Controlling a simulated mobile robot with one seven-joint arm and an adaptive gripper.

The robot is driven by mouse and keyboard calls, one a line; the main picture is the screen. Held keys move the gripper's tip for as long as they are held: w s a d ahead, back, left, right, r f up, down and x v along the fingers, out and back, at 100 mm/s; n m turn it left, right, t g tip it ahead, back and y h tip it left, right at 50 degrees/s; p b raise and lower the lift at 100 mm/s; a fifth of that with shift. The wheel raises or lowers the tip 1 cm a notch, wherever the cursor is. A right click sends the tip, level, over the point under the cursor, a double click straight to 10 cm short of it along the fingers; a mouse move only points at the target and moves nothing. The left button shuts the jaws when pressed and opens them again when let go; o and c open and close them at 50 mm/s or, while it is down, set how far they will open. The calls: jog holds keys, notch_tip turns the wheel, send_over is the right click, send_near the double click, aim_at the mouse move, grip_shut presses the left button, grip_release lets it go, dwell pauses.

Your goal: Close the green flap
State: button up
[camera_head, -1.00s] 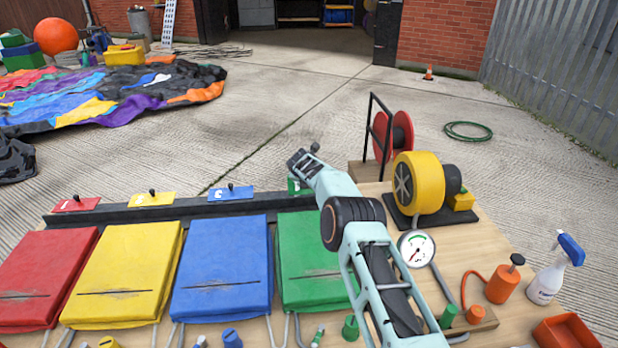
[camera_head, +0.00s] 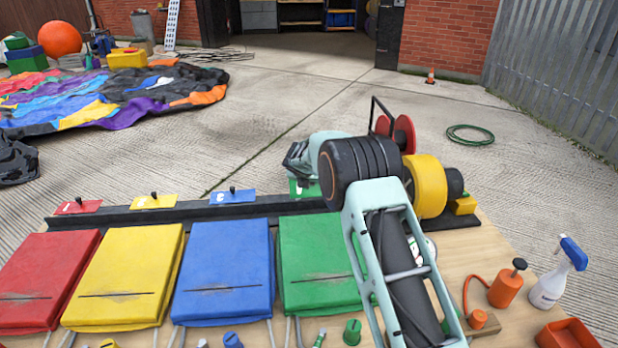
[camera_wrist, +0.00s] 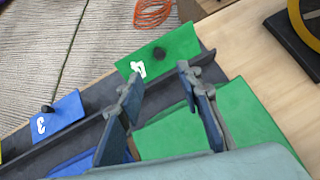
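The green flap (camera_wrist: 160,53) is a small flat plate with a white 4 and a dark round knob. It lies beyond the dark rail behind the green pad (camera_head: 312,250). In the head view, only part of the green flap (camera_head: 302,189) shows, below my gripper (camera_head: 298,157). In the wrist view, my gripper (camera_wrist: 160,75) has its two fingers spread with nothing between them. The fingers are over the rail and the near edge of the flap, with the knob just past the fingertips. I cannot tell whether they touch the flap.
Red (camera_head: 78,206), yellow (camera_head: 153,201) and blue (camera_head: 232,196) flaps with knobs line the same rail (camera_head: 170,215) to the left. A yellow blower (camera_head: 428,185) and a red reel (camera_head: 403,133) stand close to the right of my arm. A spray bottle (camera_head: 556,275) is farther right.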

aim_at(312, 183)
jog(key=shift+v, duration=1.05)
jog(key=shift+c, duration=0.3)
jog(key=shift+f, duration=0.1)
jog(key=shift+c, duration=1.3)
jog(key=shift+s+a+f+m+b, duration=0.2)
jog(key=shift+f+m+b, duration=0.25)
jog(key=shift+b, duration=0.8)
jog(key=c, duration=0.5)
jog(key=m+b, duration=0.2)
jog(key=b, duration=0.1)
jog(key=shift+s+f+m+t, duration=0.25)
jog(key=shift+s+f+t, duration=0.05)
jog(key=shift+s, duration=0.05)
grip_shut()
jog(key=s+d+m+t+y+b, duration=0.2)
jog(key=s+d+m+b, duration=0.15)
jog(key=m+b, duration=0.95)
jog(key=shift+n, duration=0.6)
jog(key=x, duration=1.3)
jog(key=shift+w+a+r+b, duration=0.1)
jog(key=shift+w+a+b, duration=0.2)
jog(key=shift+a, duration=0.1)
